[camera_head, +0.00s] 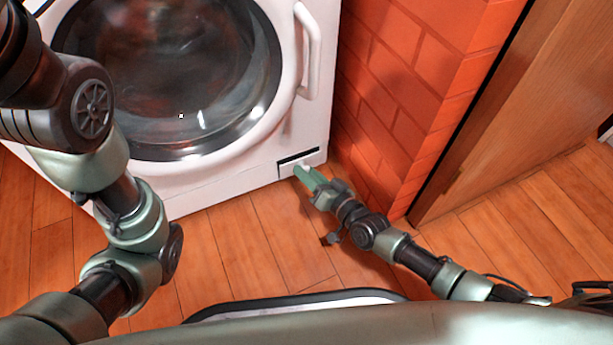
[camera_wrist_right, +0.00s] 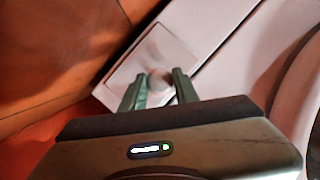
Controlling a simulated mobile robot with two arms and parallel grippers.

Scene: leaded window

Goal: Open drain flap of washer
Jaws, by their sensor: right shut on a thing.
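The white washer (camera_head: 230,178) stands at the upper left in the head view, with its round door shut. Its small drain flap (camera_head: 287,170) is at the bottom right corner of the front, with a dark gap along its top edge. In the right wrist view the flap (camera_wrist_right: 148,58) is a pale square plate with a small round knob (camera_wrist_right: 160,77). My right gripper (camera_head: 308,177) is at the flap, its green fingers (camera_wrist_right: 159,84) shut on the knob. My left arm is at the left, but its gripper is out of the picture.
A red brick wall (camera_head: 400,100) stands close to the right of the washer and my right gripper. A wooden door or panel (camera_head: 510,110) is further right. The wooden floor (camera_head: 250,240) in front of the washer is clear.

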